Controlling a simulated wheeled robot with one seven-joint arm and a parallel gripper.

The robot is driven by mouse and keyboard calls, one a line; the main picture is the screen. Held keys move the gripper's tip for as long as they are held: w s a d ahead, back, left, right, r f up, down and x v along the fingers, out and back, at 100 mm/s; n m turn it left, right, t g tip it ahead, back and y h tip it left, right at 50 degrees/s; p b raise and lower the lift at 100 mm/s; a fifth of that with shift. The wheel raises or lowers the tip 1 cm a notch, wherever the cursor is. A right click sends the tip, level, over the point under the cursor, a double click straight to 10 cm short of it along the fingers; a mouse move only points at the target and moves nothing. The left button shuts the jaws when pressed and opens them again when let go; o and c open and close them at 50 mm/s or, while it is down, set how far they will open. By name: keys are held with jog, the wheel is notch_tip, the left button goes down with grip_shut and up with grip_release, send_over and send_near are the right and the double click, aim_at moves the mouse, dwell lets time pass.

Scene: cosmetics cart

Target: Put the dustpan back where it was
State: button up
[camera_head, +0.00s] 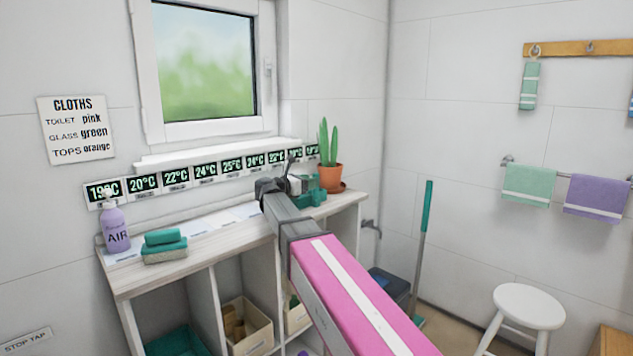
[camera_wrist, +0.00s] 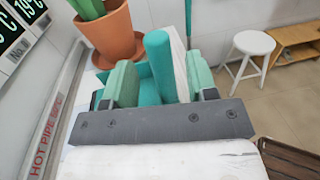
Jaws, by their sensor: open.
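A teal piece that looks like the dustpan (camera_head: 314,198) is on the right end of the shelf top, beside the cactus pot, partly hidden by my arm. In the wrist view the teal dustpan (camera_wrist: 158,62) shows a raised, rounded part between my finger pads, with a pale strip along its right side. My gripper (camera_wrist: 160,78) is open around this part, one mint-green pad on each side. A gap shows at the left pad; contact at the right pad cannot be told. In the head view my gripper (camera_head: 290,178) is small and partly hidden.
A cactus in a terracotta pot (camera_head: 329,177) stands close behind the dustpan. A lilac AIR bottle (camera_head: 115,228) and folded cloths (camera_head: 164,245) are at the shelf's left. A teal-handled pole (camera_head: 427,210) leans at the wall. A white stool (camera_head: 529,306) stands right.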

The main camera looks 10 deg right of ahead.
jog(key=v, duration=0.7)
jog(key=shift+a, duration=0.2)
jog(key=shift+s, duration=0.15)
